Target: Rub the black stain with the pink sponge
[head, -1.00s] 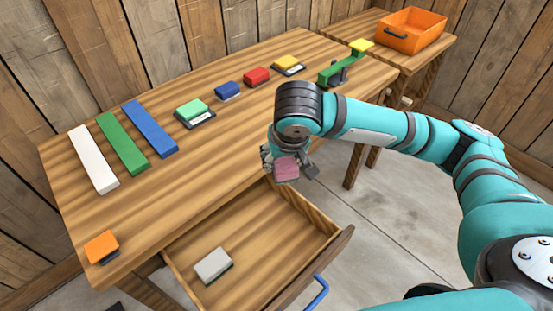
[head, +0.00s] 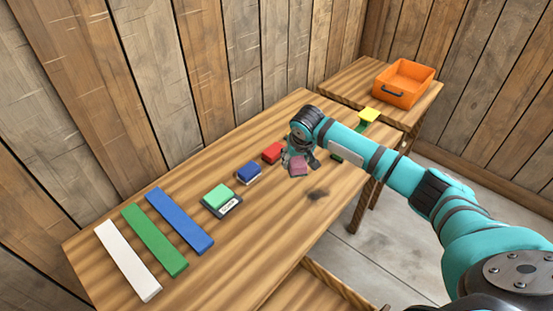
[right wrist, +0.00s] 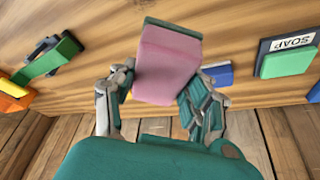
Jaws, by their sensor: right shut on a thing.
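My right gripper (head: 297,163) is shut on the pink sponge (head: 298,166) and holds it over the table, beside the red sponge. In the right wrist view the pink sponge (right wrist: 167,65) sits between the two fingers, with a dark green edge showing at its top. The black stain (head: 317,194) is a small dark smudge on the table, a little below and to the right of the held sponge in the head view. The stain is not visible in the right wrist view. My left gripper is not in view.
A red sponge (head: 272,151), a blue sponge (head: 248,172) and a green sponge on a soap tray (head: 222,206) stand along the table. White, green and blue bars (head: 178,221) lie at the left. A yellow-topped green object (head: 369,115) stands behind my arm. An orange bin (head: 403,83) sits on the side table.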

